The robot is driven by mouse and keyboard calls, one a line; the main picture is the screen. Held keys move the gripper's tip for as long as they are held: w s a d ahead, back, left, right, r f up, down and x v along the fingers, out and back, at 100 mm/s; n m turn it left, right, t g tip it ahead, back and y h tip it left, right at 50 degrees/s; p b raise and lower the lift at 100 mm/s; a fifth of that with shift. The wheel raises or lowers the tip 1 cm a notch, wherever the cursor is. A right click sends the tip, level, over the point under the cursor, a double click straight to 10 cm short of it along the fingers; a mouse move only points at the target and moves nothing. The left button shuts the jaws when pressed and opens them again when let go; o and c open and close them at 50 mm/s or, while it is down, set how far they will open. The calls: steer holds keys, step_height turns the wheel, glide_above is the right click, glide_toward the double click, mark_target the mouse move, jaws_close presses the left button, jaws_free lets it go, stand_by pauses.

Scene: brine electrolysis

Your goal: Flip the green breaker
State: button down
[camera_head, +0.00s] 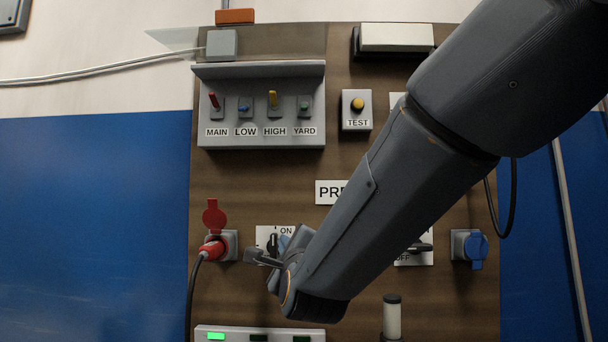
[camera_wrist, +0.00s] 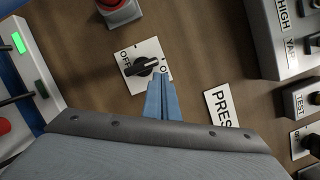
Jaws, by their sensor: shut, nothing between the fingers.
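The green breaker (camera_head: 304,105) is a short green lever above the YARD label, at the right end of the grey breaker panel (camera_head: 260,142). Red MAIN (camera_head: 213,100) and yellow HIGH (camera_head: 272,99) levers point up; blue LOW (camera_head: 244,109) and the green one look shorter and lower. My gripper (camera_wrist: 160,80) is shut and empty, its blue fingertips close to a black rotary knob (camera_wrist: 145,66); I cannot tell whether they touch. In the head view it is below the panel, mostly hidden by my arm. The panel (camera_wrist: 267,45) is cut off at the wrist view's upper right.
A red plug (camera_head: 211,249) sits in a socket left of the knob plate. A TEST button box (camera_head: 357,119) is right of the breakers. A blue-capped socket (camera_head: 475,247) is at right. An indicator strip (camera_head: 260,332) lies below. Bare board separates the breakers from the knob.

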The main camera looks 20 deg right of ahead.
mark_target(304, 108)
steer(key=s+d+r+m+t+h, duration=0.1)
steer(key=s+r+m+t+h, duration=0.1)
steer(key=r+m, duration=0.5)
steer(key=s+d+r+m+t+h, duration=0.1)
steer(key=s+r+m+t+h, duration=0.2)
steer(key=r+m, duration=0.5)
step_height(304, 108, up, 3)
steer(key=shift+s+f+h, duration=0.1)
steer(key=shift+s+h, duration=0.6)
steer(key=shift+h, duration=0.3)
steer(key=shift+d, duration=0.1)
steer(key=p+x, duration=0.5)
steer(key=x, duration=0.5)
steer(key=shift+s+r+p, duration=0.1)
steer(key=shift+r+p, duration=0.15)
steer(key=shift+p, duration=0.05)
steer(key=r+p, duration=0.1)
steer(key=s+r+p, duration=0.1)
steer(key=shift+s+a+r, duration=0.1)
steer(key=shift+a+r, duration=0.15)
steer(key=shift+r, duration=0.05)
steer(key=shift+s+r+p, duration=0.15)
steer(key=shift+r+p, duration=0.2)
steer(key=shift+r, duration=0.05)
